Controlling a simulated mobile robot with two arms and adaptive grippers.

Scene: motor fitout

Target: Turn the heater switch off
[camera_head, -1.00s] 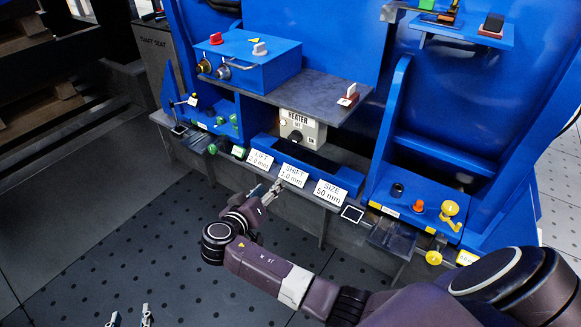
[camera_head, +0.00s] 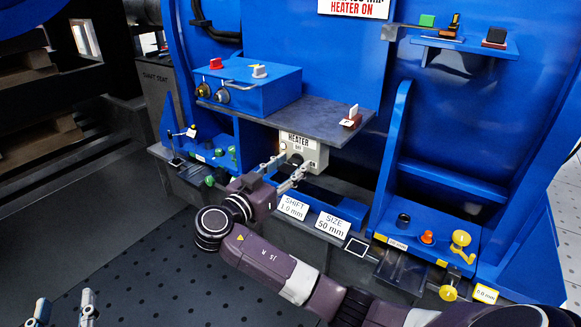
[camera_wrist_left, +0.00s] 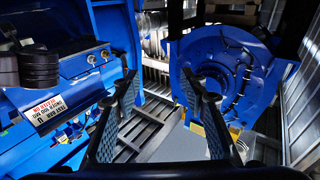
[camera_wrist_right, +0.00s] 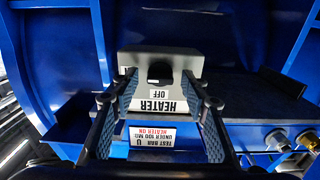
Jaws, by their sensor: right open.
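The heater box (camera_head: 312,153) is light grey, with a HEATER label and a black switch knob (camera_head: 296,159) on its front. It hangs below the grey shelf. My right gripper (camera_head: 284,170) is open in front of it, one finger to each side of the knob. In the right wrist view, the box (camera_wrist_right: 135,62) appears upside down, with OFF printed by the knob (camera_wrist_right: 159,73). The knob lies between the open fingertips (camera_wrist_right: 160,85); contact cannot be told. My left gripper (camera_head: 62,308) is at the bottom left, open and empty, also in the left wrist view (camera_wrist_left: 160,82).
The grey shelf (camera_head: 255,112) overhangs the heater box and carries a blue control box (camera_head: 250,88) and a red-based switch (camera_head: 351,118). A HEATER ON sign (camera_head: 352,7) is above.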

